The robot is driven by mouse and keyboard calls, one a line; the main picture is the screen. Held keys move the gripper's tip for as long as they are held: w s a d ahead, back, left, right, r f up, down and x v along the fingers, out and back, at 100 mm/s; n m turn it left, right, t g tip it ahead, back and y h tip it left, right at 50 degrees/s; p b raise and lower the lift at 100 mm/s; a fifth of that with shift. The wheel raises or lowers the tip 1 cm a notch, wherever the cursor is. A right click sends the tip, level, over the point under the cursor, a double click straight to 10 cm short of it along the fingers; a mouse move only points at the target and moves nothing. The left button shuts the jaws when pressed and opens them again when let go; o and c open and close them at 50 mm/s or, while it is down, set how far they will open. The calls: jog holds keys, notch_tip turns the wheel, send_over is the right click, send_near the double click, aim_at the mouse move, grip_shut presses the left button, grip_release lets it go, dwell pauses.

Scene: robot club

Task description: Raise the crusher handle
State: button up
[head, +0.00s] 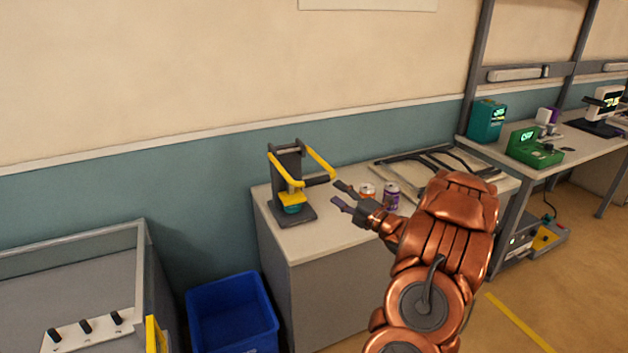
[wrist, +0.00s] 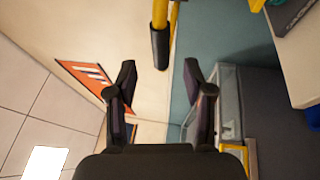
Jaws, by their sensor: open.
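The crusher (head: 285,200) stands on the light counter, with a dark upright post and base. Its yellow handle arms slope from the post's top toward the front right, down to a dark grip (head: 319,181). A yellow press block (head: 291,198) sits low, over a small teal piece (head: 292,209). My gripper (head: 343,196) is open and empty, just right of the grip. In the wrist view the dark grip (wrist: 160,48) lies ahead of and between the open fingertips (wrist: 159,70); I cannot tell whether they touch it.
An orange can (head: 367,191) and a purple can (head: 391,195) stand on the counter (head: 274,229) close to my wrist. A blue bin (head: 232,313) is on the floor in front. A grey-walled enclosure (head: 75,270) is at the left. Green devices (head: 533,150) stand on the right bench.

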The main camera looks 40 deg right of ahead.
aim_at(319, 184)
jog(key=shift+y, duration=0.4)
jog(key=w, duration=0.2)
jog(key=w+a+p, duration=0.1)
jog(key=w, duration=0.1)
jog(key=w+r+p, duration=0.1)
jog(key=w, duration=0.1)
jog(key=shift+w+a+r, duration=0.1)
jog(key=shift+w+a, duration=0.05)
jog(key=shift+w+p, duration=0.4)
jog(key=shift+w, duration=0.55)
grip_shut()
